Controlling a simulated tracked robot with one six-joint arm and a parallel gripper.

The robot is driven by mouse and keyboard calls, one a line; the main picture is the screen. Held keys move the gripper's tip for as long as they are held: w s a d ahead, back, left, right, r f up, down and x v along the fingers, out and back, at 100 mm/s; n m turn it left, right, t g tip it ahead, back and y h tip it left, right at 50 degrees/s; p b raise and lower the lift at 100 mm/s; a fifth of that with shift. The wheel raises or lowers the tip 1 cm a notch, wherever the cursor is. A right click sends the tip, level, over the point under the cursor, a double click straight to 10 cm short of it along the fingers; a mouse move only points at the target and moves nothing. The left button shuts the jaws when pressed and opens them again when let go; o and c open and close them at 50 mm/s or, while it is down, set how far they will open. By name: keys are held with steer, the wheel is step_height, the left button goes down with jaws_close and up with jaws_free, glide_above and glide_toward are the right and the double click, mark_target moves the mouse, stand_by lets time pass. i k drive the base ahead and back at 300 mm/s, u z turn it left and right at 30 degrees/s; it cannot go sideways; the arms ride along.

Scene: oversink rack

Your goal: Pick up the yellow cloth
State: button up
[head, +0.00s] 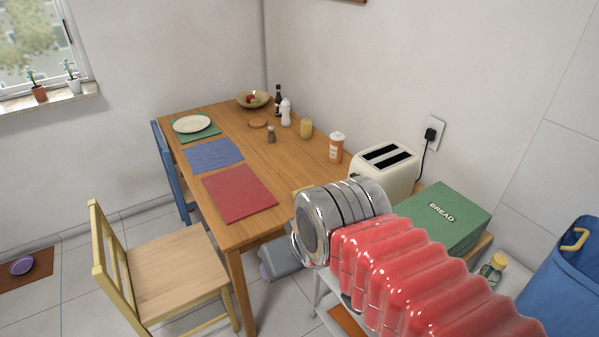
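I see no yellow cloth in the head view. The cloth-like pieces that show on the wooden table (253,228) are a blue one (213,154), a red one (239,193) and a green one (211,132) under a plate. My arm, with red bellows and a silver joint, reaches in from the lower right and covers part of the table's near right side. A grey part shows below the silver joint, but I cannot make out gripper fingers there.
A cream toaster (384,171), a green bread box (441,217) and a blue bin (571,281) stand at the right. A yellow wooden chair (165,270) stands before the table. An orange-labelled canister (336,148) and several small items stand along the table's back.

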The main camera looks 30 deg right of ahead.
mark_target(294, 193)
steer(key=z, duration=0.05)
steer(key=k, duration=1.35)
steer(key=u, duration=0.5)
steer(key=i, duration=1.65)
steer(key=z, duration=0.45)
steer(key=i, duration=0.6)
steer(key=z, duration=0.4)
